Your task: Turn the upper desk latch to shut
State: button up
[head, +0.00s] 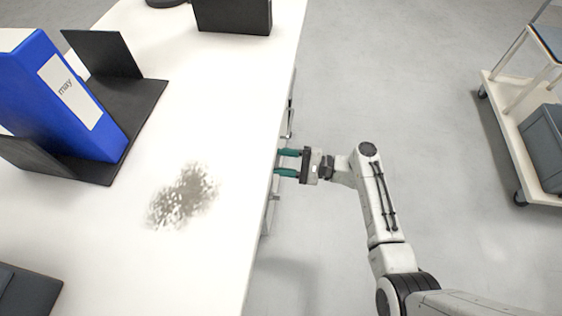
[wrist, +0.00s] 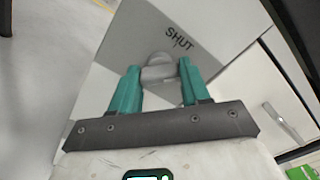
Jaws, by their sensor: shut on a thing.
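The desk latch (wrist: 160,68) is a grey knob on a grey panel in the wrist view, with the word SHUT (wrist: 179,39) printed beyond it to the upper right. My gripper (wrist: 160,75) has its two teal fingers on either side of the knob and is shut on it. In the head view my gripper (head: 277,162) reaches the right side of the white desk (head: 225,110) from the right. The latch is hidden below the desk's edge there. Which way the latch points is hard to tell, as the fingers partly cover it.
A blue binder (head: 55,95) marked "may" stands in a black holder on the desk. A dark speckled patch (head: 182,195) lies on the desktop. A trolley (head: 520,130) stands at far right. The grey floor (head: 430,120) between is clear. A drawer handle (wrist: 283,122) shows in the wrist view.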

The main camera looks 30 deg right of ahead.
jog(key=shift+f+n+b, duration=0.1)
jog(key=shift+n+b, duration=1.85)
jog(key=shift+n, duration=2.25)
jog(key=shift+s, duration=0.1)
jog(key=o, duration=1.1)
jog(key=shift+c, duration=0.2)
jog(key=p+v, duration=0.1)
jog(key=v, duration=0.9)
jog(key=shift+s+d, duration=0.2)
jog(key=shift+d, duration=0.1)
